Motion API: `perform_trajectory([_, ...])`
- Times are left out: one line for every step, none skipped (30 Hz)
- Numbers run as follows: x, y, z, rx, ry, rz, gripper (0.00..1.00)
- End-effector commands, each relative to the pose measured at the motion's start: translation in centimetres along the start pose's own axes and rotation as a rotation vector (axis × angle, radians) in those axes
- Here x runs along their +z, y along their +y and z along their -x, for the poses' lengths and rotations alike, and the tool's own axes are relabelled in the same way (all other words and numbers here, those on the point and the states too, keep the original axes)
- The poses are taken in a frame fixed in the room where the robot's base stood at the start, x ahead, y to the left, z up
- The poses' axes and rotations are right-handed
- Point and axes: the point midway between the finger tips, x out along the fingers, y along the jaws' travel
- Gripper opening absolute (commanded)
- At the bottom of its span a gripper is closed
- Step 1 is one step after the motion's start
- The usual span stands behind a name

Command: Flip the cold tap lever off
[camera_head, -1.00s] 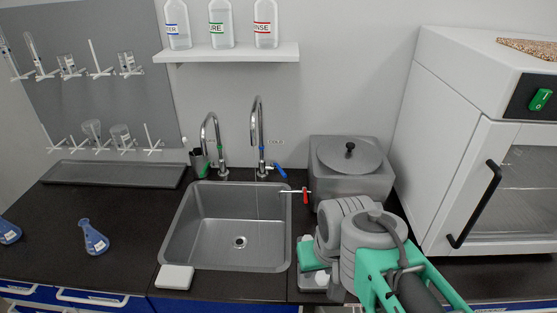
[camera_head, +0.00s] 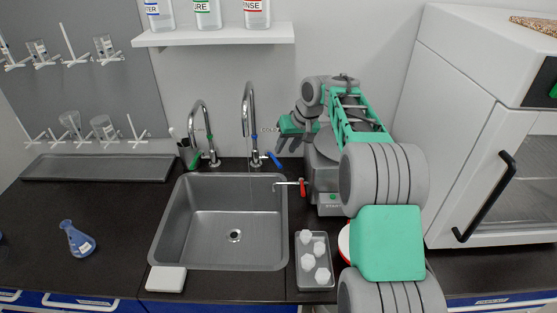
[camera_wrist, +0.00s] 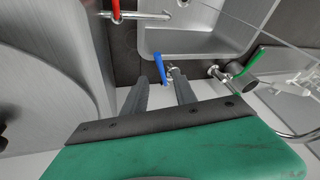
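The blue tap lever (camera_head: 274,160) sits at the base of the right-hand tall tap (camera_head: 247,125), behind the sink, and points out to the right. It also shows in the wrist view (camera_wrist: 160,67), in line with the gap between my fingertips. My gripper (camera_head: 288,146) is just above and right of the lever in the head view. Its two dark fingers (camera_wrist: 161,84) are apart with nothing held between them. I cannot tell whether a finger touches the lever. A faint vertical line below the spout may be running water.
A red lever (camera_head: 303,187) on a side spout is at the sink's right edge. A green lever (camera_wrist: 252,60) is on the other tap (camera_head: 203,130). The grey distiller (camera_head: 328,200) stands close under my arm. A tray (camera_head: 317,289) of white pieces lies right of the sink (camera_head: 164,222).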

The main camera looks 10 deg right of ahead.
Motion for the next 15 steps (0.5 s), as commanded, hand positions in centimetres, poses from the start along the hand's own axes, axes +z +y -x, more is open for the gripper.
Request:
perform_trajectory([-0.2, 0.1, -0.4, -0.002, 0.000, 0.001, 0.33])
perform_trajectory([-0.2, 0.1, -0.7, -0.003, 0.001, 0.002, 0.33])
perform_trajectory([-0.2, 0.1, -1.1, -0.004, 0.000, 0.003, 0.33])
perform_trajectory([-0.2, 0.1, -1.6, -0.004, -0.001, 0.004, 0.33])
perform_trajectory([-0.2, 0.0, -2.1, -0.004, -0.002, 0.003, 0.33])
perform_trajectory([-0.1, 0.0, -2.9, -0.004, -0.002, 0.003, 0.33])
perform_trajectory([-0.2, 0.0, -3.5, -0.004, -0.002, 0.003, 0.33])
perform_trajectory([-0.2, 0.0, -4.1, -0.003, -0.002, 0.002, 0.33])
perform_trajectory([-0.2, 0.0, -4.9, -0.004, -0.002, 0.004, 0.33])
perform_trajectory([-0.2, 0.0, -5.5, -0.004, -0.002, 0.004, 0.33])
perform_trajectory([-0.2, 0.0, -5.9, -0.003, -0.002, 0.003, 0.33])
perform_trajectory([-0.3, 0.0, -6.5, -0.003, 0.000, 0.003, 0.33])
perform_trajectory([-0.3, 0.0, -6.9, -0.003, 0.000, 0.003, 0.33])
perform_trajectory([-0.3, 0.0, -7.2, -0.003, 0.001, 0.004, 0.33])
perform_trajectory([-0.3, 0.0, -7.5, -0.002, 0.001, 0.004, 0.33])
